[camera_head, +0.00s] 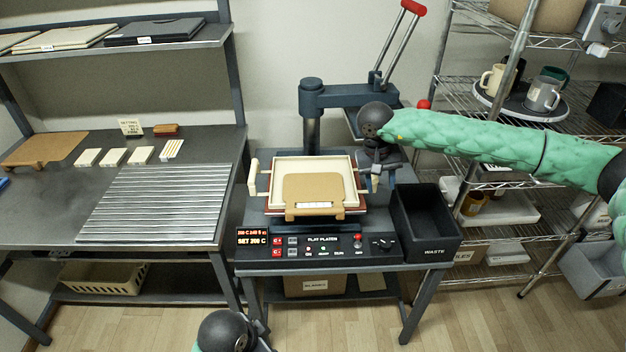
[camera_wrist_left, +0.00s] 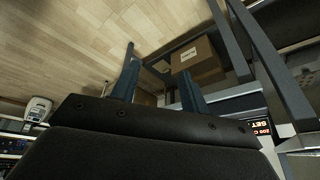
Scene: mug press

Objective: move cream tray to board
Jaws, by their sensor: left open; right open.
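The cream tray (camera_head: 344,166) sits on the flat platen press in the middle of the head view. It has a pale handle on its left side and another on its right. A tan flat piece (camera_head: 313,187) with a row of small white items at its front lies in it. A brown board (camera_head: 44,149) lies on the left table. My right gripper (camera_head: 376,181) is open at the tray's right handle, and I cannot tell whether it touches it. My left gripper (camera_wrist_left: 158,72) is open and empty, low in front of the press; only its wrist shows in the head view.
The press (camera_head: 318,245) has a column and a raised red-handled lever behind the tray. A black waste bin (camera_head: 427,251) stands at its right. A ribbed metal rack (camera_head: 160,202) and several small cream blocks lie on the left table. Wire shelves with mugs stand at right.

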